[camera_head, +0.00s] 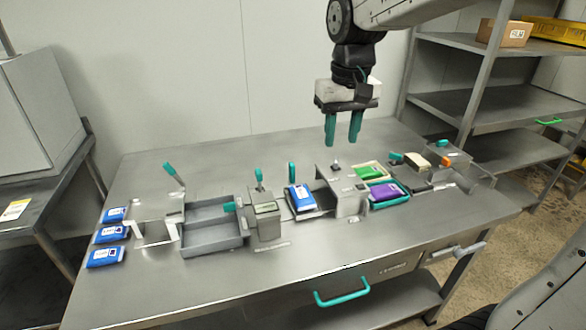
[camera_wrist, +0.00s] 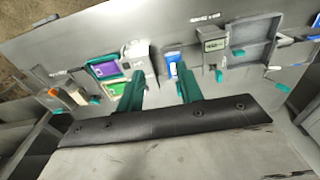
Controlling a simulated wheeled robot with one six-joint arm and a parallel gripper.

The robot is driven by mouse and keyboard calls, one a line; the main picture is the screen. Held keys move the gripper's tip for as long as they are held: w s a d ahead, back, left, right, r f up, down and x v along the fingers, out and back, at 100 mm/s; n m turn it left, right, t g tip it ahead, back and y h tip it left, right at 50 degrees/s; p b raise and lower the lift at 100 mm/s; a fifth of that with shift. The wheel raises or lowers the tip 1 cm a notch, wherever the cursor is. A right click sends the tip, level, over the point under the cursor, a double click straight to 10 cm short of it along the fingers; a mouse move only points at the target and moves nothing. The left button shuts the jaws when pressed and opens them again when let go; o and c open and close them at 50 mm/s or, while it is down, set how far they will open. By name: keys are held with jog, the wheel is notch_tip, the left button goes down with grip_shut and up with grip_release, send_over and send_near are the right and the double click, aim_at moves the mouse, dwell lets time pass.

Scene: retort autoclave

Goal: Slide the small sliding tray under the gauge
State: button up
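A dark, small sliding tray (camera_head: 312,212) carries a blue and white pouch (camera_head: 301,198) near the middle of the table. A grey bridge-shaped housing (camera_head: 350,196), apparently the gauge, stands just right of the tray. An upright teal handle (camera_head: 292,172) stands behind the pouch; I cannot tell what it joins. In the wrist view the pouch (camera_wrist: 173,64) shows beyond the fingers, with the housing (camera_wrist: 139,60) to its left. My gripper (camera_head: 342,142) is open and empty, high above the housing's back side; its teal fingers (camera_wrist: 160,82) are spread apart in the wrist view.
A unit with a display (camera_head: 266,208) and grey open bins (camera_head: 212,239) stand left of the tray. Green and purple pouches (camera_head: 384,192) lie right of the housing. Several blue pouches (camera_head: 111,233) lie at the far left. A shelf rack (camera_head: 470,105) stands behind right. The table's back is clear.

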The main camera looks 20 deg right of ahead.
jog(key=w+a+f, duration=0.1)
jog(key=w+f, duration=0.2)
jog(key=w, duration=0.4)
jog(key=w+f, duration=0.3)
jog(key=w, duration=0.4)
send_over(292, 163)
jog(key=shift+g, duration=0.4)
notch_tip(292, 163, down, 12)
jog(key=shift+f, duration=0.2)
notch_tip(292, 163, down, 8)
jog(key=shift+r, duration=0.1)
grip_shut()
